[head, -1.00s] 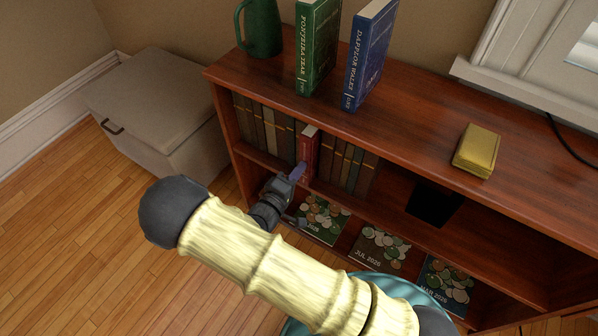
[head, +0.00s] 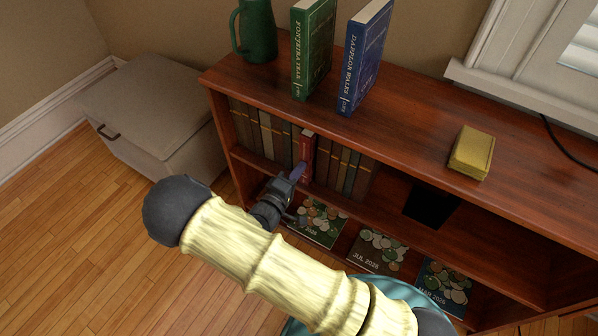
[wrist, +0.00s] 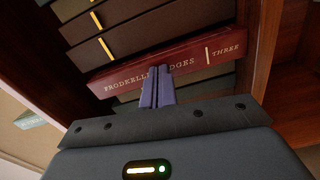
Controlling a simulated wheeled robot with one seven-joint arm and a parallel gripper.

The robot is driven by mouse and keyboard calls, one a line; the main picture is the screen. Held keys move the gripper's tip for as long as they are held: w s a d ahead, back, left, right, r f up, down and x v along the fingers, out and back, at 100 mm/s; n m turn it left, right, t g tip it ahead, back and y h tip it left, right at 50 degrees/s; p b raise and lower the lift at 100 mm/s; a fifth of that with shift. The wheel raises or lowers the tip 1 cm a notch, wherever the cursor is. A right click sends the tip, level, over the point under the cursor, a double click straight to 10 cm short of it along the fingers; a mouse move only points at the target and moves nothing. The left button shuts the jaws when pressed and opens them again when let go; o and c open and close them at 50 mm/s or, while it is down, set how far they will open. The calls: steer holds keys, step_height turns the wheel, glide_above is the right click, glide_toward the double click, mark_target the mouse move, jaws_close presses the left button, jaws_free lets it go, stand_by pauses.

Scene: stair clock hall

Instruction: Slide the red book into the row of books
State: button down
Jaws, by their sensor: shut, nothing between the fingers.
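The red book (head: 307,146) stands upright in the row of brown books (head: 268,133) on the upper shelf of the bookcase, with brown books on both sides. In the wrist view its red spine (wrist: 190,62) runs across the picture, lettered "THREE" at one end.
A green book (head: 312,50), a blue book (head: 365,55), a green jug (head: 257,32) and a yellow block-like item (head: 473,152) stand on top. Magazines (head: 318,222) lie on the lower shelf. A grey chest (head: 150,105) is at left. Shelf space right of the row is open.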

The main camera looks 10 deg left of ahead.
steer(key=shift+x, duration=1.3)
stand_by(0.4)
steer(key=shift+p+v, duration=0.55)
steer(key=shift+v, duration=0.95)
steer(key=p+v, duration=0.3)
steer(key=v, duration=1.4)
steer(key=shift+a, duration=0.1)
steer(key=shift+s, duration=0.1)
